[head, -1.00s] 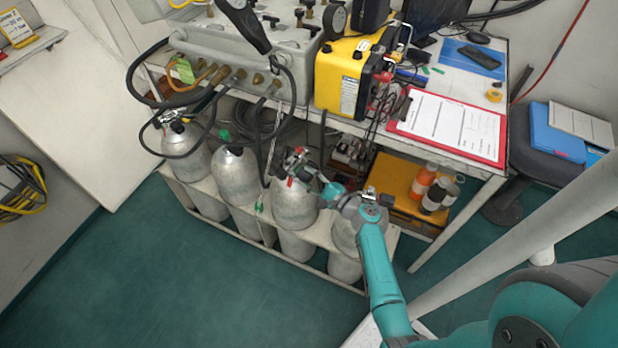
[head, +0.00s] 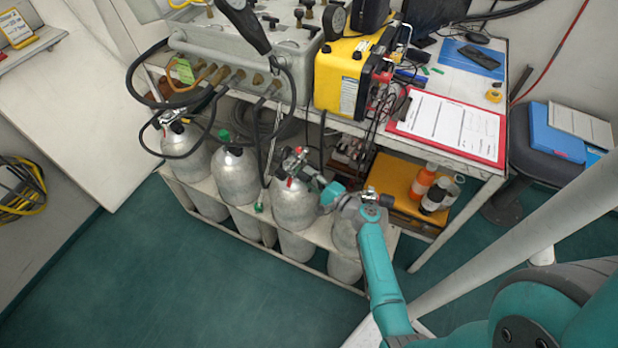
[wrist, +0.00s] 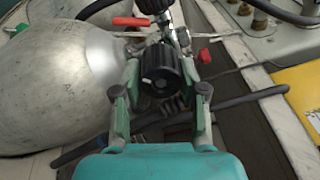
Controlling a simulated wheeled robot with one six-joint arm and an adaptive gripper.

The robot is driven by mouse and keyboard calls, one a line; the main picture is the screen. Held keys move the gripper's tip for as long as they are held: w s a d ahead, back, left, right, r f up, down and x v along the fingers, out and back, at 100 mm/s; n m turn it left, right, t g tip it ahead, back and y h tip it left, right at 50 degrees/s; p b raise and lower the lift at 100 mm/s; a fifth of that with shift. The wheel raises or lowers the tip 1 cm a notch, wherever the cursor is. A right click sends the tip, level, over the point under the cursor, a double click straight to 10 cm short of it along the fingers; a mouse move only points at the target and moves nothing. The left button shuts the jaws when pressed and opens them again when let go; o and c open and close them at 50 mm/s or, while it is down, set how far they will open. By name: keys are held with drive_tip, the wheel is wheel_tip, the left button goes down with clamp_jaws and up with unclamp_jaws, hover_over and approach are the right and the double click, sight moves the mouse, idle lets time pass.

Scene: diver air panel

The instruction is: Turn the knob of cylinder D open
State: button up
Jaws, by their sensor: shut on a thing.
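A row of grey cylinders stands in a rack under the bench. My gripper (head: 314,180) reaches in from the right to the valve of the third cylinder from the left (head: 294,207). In the wrist view my gripper (wrist: 161,80) is shut on a black ribbed knob (wrist: 159,70), one finger on each side. The grey cylinder body (wrist: 55,75) fills the left of that view. A red lever (wrist: 131,21) and a small red part (wrist: 205,56) sit beyond the knob. I cannot read a letter on the cylinder. My arm partly hides the rightmost cylinder (head: 344,232).
Black hoses (head: 268,150) hang from the grey panel (head: 235,50) close to the valves. The yellow box (head: 338,75) and red clipboard (head: 448,128) are on the bench. Orange bottles (head: 424,181) stand on the lower shelf. The floor (head: 180,265) in front is clear.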

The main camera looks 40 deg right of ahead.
drive_tip(key=o, duration=1.1)
drive_tip(key=shift+o, duration=0.2)
drive_tip(key=shift+r, duration=0.1)
drive_tip(key=r, duration=0.8)
drive_tip(key=shift+d+r, duration=0.2)
drive_tip(key=shift+r, duration=0.2)
drive_tip(key=shift+a+r, duration=0.15)
drive_tip(key=shift+r, duration=0.4)
